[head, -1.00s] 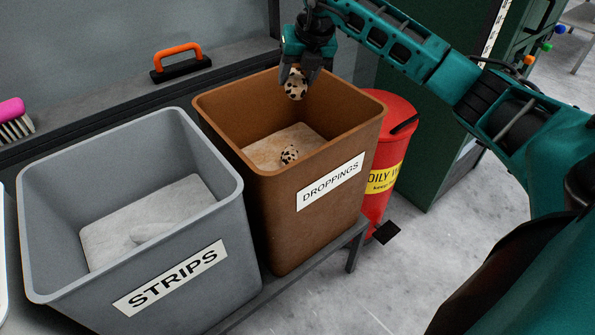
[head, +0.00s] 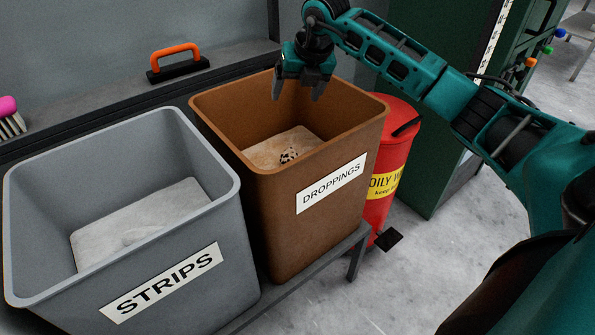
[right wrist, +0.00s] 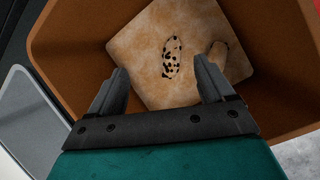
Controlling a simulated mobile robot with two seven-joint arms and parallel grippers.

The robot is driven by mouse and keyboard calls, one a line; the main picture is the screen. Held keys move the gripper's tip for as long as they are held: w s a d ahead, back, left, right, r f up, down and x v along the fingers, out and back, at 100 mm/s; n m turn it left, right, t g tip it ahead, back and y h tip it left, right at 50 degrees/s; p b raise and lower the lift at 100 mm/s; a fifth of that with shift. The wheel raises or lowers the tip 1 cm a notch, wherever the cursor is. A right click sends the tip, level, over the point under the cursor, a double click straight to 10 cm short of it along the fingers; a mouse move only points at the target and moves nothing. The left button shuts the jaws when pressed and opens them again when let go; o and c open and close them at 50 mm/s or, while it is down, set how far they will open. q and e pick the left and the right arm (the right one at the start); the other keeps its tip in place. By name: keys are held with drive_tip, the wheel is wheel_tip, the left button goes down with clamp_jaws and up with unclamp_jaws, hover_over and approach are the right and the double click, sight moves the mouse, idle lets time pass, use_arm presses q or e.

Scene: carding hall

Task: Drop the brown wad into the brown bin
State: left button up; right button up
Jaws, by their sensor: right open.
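The brown bin (head: 255,215), labelled DROPPINGS, stands open beside the grey bin. My right gripper (head: 297,92) is open and empty above the brown bin's opening, pointing down. A brown wad with black spots (head: 289,155) lies on the pale tan bottom of the bin. In the right wrist view the spotted wad (right wrist: 172,57) lies on that bottom beyond my open fingers. A second tan piece with dark edge marks (right wrist: 217,49) lies to its right, partly behind a finger. My left gripper is in neither view.
The grey bin (head: 215,230), labelled STRIPS, holds pale material on the left. A red oily waste can (head: 393,150) stands right of the brown bin. An orange-handled tool (head: 177,62) and a pink brush (head: 10,115) lie on the ledge behind.

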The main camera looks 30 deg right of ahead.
use_arm(q)
drive_tip(key=p, duration=0.1)
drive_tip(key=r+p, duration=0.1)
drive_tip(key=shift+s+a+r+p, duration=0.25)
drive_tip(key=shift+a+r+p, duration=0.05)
drive_tip(key=shift+p, duration=0.1)
use_arm(e)
drive_tip(key=v, duration=1.3)
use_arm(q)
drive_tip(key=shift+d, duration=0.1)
use_arm(e)
drive_tip(key=shift+f, duration=0.1)
